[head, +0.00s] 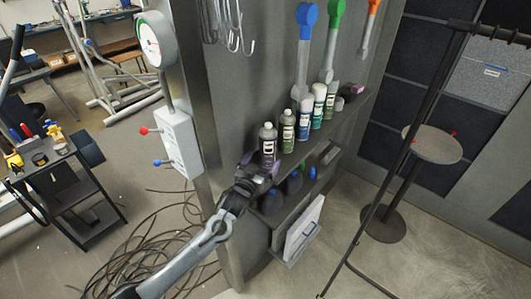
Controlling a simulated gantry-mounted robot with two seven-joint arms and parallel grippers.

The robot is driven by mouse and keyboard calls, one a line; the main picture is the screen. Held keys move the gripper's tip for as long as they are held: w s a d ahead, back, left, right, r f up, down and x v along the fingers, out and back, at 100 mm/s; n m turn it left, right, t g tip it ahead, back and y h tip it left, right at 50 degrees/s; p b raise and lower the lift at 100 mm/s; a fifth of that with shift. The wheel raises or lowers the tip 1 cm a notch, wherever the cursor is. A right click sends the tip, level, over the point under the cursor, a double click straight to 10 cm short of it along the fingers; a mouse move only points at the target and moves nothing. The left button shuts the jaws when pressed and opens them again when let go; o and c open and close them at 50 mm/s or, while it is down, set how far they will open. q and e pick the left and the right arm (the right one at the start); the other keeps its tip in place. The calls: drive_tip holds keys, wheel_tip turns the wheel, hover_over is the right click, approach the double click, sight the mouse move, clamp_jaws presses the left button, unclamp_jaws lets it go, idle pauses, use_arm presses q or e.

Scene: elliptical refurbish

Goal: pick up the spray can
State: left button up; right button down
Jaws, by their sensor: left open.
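Several spray cans stand upright in a row on a narrow grey shelf (340,117). The nearest spray can (267,143) is dark with a grey top and stands at the shelf's left end. A green-labelled can (288,131) and a blue-labelled can (304,121) stand to its right, with more behind. My left gripper (262,168) is open just below and in front of the nearest can, its fingers close to the can's base. I cannot tell whether they touch it. My right gripper is not in view.
Dark bottles with blue caps (295,182) sit on a lower shelf. A wall box with red and blue knobs (178,142) and a gauge (155,40) are left of the shelf. Coiled cables (140,255) lie on the floor. A black stand (400,160) rises at right.

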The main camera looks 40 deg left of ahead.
sight(266, 154)
use_arm(q)
drive_tip(key=x, duration=0.3)
drive_tip(key=shift+w+r, duration=0.1)
drive_tip(key=shift+w, duration=0.1)
drive_tip(key=shift+w+a, duration=0.4)
drive_tip(key=shift+w, duration=0.35)
drive_tip(key=x, duration=0.3)
drive_tip(key=shift+s+a, duration=0.1)
drive_tip(key=shift+a, duration=0.2)
drive_tip(key=shift+w+a+f, duration=0.1)
drive_tip(key=shift+w+f, duration=0.15)
drive_tip(key=shift+w, duration=0.35)
drive_tip(key=shift+r, duration=0.1)
drive_tip(key=c, duration=1.2)
drive_tip(key=shift+o, duration=0.2)
